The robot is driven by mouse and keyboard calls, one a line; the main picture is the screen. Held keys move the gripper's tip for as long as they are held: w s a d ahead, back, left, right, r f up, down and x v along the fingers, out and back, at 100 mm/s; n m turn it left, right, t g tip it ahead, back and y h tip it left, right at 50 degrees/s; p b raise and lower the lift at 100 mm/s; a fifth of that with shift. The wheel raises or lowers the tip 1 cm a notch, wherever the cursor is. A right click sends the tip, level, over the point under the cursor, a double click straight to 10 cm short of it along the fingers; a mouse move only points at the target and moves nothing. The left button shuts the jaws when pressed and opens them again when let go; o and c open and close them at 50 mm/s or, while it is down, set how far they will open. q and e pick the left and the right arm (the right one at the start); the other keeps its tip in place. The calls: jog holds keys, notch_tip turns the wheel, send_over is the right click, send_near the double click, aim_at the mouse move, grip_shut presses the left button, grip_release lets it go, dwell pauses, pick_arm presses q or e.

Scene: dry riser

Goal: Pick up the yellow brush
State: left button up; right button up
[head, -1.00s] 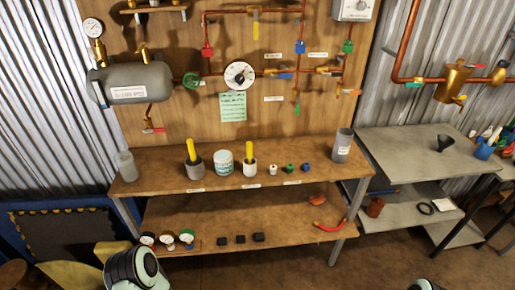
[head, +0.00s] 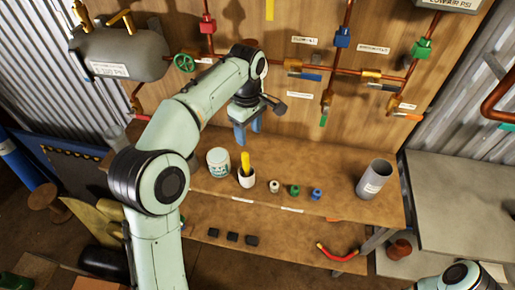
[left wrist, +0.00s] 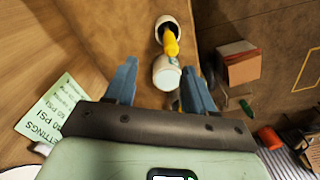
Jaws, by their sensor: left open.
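The yellow brush (head: 245,162) stands upright in a small white cup (head: 247,180) on the upper bench shelf; only its yellow handle shows. My left gripper (head: 248,130) is open and empty, fingers pointing down, above and behind the cup near the board. In the left wrist view, a yellow handle (left wrist: 170,42) sticks out of a pale cup (left wrist: 167,22), beyond the open fingers (left wrist: 160,86) and not between them. A white tub (head: 218,162) stands left of the brush cup. My right gripper is out of view; only part of that arm shows at the lower right.
Small white, green (head: 295,190) and blue (head: 317,194) fittings stand right of the cup. A grey cylinder (head: 374,178) is farther right. Pipes and valves (head: 371,73) on the board are close behind my left gripper. My left forearm hides the bench's left part.

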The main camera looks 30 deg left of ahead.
aim_at(246, 161)
pick_arm(q)
jog(key=s+f, duration=0.1)
jog(key=s+f+b, duration=0.1)
jog(key=shift+s+a+f, duration=0.15)
jog(key=shift+a+f, duration=0.05)
jog(key=shift+f, duration=0.15)
jog(key=f, duration=0.4)
jog(key=shift+w+b, duration=0.2)
jog(key=shift+b, duration=0.2)
jog(key=shift+f+b, duration=0.4)
jog(key=shift+f, duration=2.4)
grip_shut()
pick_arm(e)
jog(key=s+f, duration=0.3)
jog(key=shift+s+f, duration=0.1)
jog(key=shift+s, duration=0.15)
